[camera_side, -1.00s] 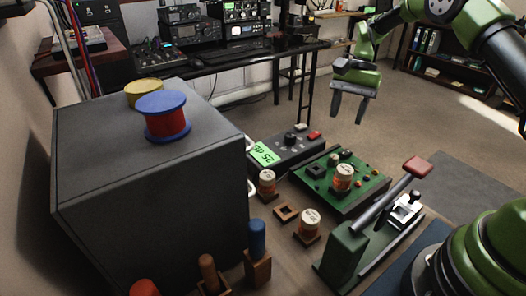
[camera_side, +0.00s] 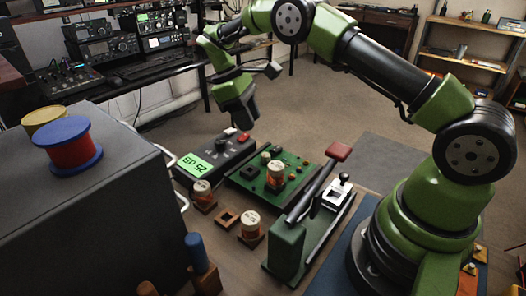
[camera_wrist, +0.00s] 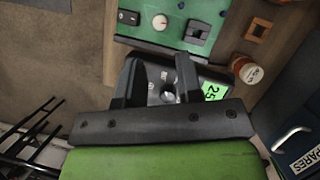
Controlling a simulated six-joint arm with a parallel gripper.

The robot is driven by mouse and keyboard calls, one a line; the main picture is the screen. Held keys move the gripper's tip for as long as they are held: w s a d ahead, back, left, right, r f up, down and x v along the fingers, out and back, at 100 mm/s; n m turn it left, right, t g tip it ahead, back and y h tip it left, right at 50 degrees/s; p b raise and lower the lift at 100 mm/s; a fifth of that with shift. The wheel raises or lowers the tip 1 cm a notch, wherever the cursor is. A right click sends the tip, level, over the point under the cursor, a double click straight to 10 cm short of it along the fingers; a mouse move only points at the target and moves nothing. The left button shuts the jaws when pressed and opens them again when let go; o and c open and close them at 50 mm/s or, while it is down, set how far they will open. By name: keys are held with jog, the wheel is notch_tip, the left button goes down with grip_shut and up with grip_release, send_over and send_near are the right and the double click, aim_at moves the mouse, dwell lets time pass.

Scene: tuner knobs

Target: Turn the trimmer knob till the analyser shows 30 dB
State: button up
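The analyser (camera_side: 232,155) is a dark box with a lit green display (camera_side: 197,166) reading 25 dB. It has a grey knob (camera_side: 221,144), a pale button and a red button. The green circuit board (camera_side: 240,183) lies just right of it. A small cream disc with a red mark (camera_wrist: 160,22) on the board may be the trimmer knob; I cannot be sure. My gripper (camera_side: 246,120) hangs over the analyser's far end. In the wrist view my gripper (camera_wrist: 158,75) has its fingers apart and empty, with the analyser's grey knob (camera_wrist: 168,96) seen between them.
A labelled coil (camera_side: 275,177) stands on the board. Two more coils (camera_side: 202,193) (camera_side: 250,223) and an empty wooden socket (camera_side: 227,218) are in front. A red-handled lever (camera_side: 338,152) rises at the right. A large grey cabinet (camera_side: 100,215) fills the left.

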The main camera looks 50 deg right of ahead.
aim_at(266, 154)
jog(key=x, duration=0.9)
jog(key=shift+s+d+f, duration=0.1)
jog(key=shift+s+f, duration=0.05)
jog(key=shift+f, duration=0.2)
